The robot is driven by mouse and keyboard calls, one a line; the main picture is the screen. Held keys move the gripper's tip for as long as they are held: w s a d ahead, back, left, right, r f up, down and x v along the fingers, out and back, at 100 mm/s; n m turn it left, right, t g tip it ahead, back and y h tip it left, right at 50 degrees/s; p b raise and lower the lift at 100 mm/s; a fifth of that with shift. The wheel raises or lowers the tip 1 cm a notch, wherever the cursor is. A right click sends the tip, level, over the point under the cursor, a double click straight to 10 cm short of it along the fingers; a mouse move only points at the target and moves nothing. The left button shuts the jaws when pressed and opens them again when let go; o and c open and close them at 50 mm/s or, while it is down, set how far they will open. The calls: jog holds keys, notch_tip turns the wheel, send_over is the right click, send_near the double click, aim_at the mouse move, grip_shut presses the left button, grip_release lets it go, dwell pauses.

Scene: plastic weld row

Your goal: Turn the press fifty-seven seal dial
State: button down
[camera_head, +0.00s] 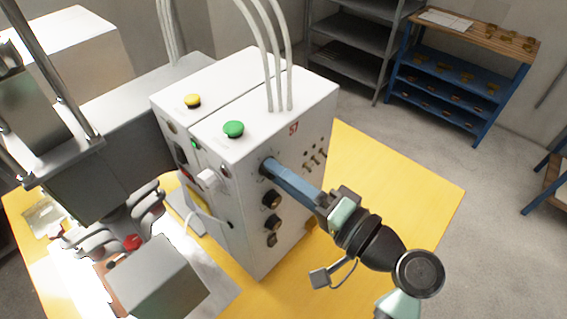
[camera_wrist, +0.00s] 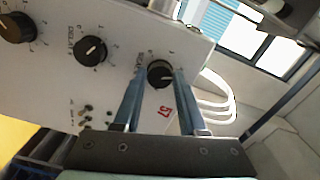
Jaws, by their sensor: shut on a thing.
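The press is a white box (camera_head: 225,225) with a red 57 near the top of its dial face; the 57 also shows in the wrist view (camera_wrist: 163,110). A black seal dial (camera_wrist: 160,73) with a pale pointer mark sits on that face, close to the 57. Its lettering is small and hard to read. My gripper (camera_wrist: 160,76) has one blue finger on each side of this dial and is shut on it. In the head view my gripper (camera_head: 268,166) reaches the upper dial position, and its fingers hide most of the dial.
Two more black dials, one nearer (camera_wrist: 90,50) and one farther (camera_wrist: 17,27), line the same face. Small connectors (camera_head: 313,160) sit beside them. Green (camera_head: 233,129) and yellow (camera_head: 192,100) buttons and pale hoses top the boxes. The yellow table (camera_head: 400,185) is clear at right.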

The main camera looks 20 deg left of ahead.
jog(key=shift+r+m+p, duration=0.15)
jog(key=shift+m+p, duration=4.55)
jog(key=shift+m, duration=0.5)
jog(key=shift+c, duration=2.4)
grip_release()
